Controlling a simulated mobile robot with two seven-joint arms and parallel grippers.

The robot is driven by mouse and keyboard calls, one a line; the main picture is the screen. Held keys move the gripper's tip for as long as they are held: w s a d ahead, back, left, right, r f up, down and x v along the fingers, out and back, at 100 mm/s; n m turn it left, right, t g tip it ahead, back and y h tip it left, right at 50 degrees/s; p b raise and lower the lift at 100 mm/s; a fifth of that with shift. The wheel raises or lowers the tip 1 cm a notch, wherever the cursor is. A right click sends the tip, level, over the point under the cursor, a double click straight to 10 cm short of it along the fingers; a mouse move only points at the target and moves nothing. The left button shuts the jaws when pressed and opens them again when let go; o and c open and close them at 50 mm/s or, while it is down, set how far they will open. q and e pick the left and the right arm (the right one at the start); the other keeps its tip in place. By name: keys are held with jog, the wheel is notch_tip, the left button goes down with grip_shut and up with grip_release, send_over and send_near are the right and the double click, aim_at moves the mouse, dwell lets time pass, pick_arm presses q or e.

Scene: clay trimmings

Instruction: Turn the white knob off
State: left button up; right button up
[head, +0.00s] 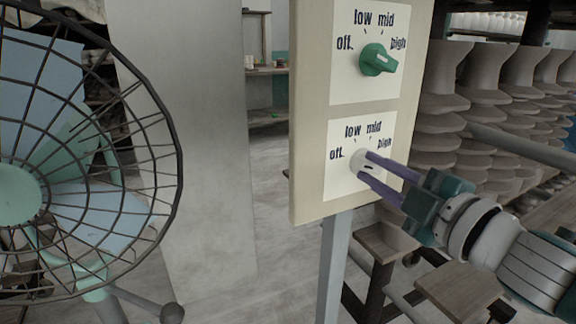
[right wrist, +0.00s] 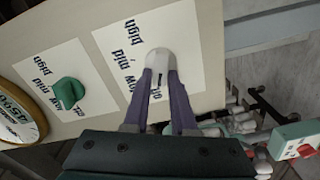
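The white knob (head: 357,163) sits on the lower dial card of the cream control panel (head: 310,120). "Off" is printed to its left, with "low", "mid" and "high" running over to the upper right. My left gripper is not in view.
A green knob (head: 375,60) is on the card above, close to my right gripper. A caged fan (head: 100,150) stands at the left. Shelves of stacked clay pots (head: 490,95) are behind the panel. A wooden stool (head: 458,288) is below my right arm.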

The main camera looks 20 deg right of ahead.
jog(key=o, duration=0.4)
jog(key=shift+s, duration=0.1)
jog(key=s, duration=0.9)
jog(key=shift+s+d, duration=0.35)
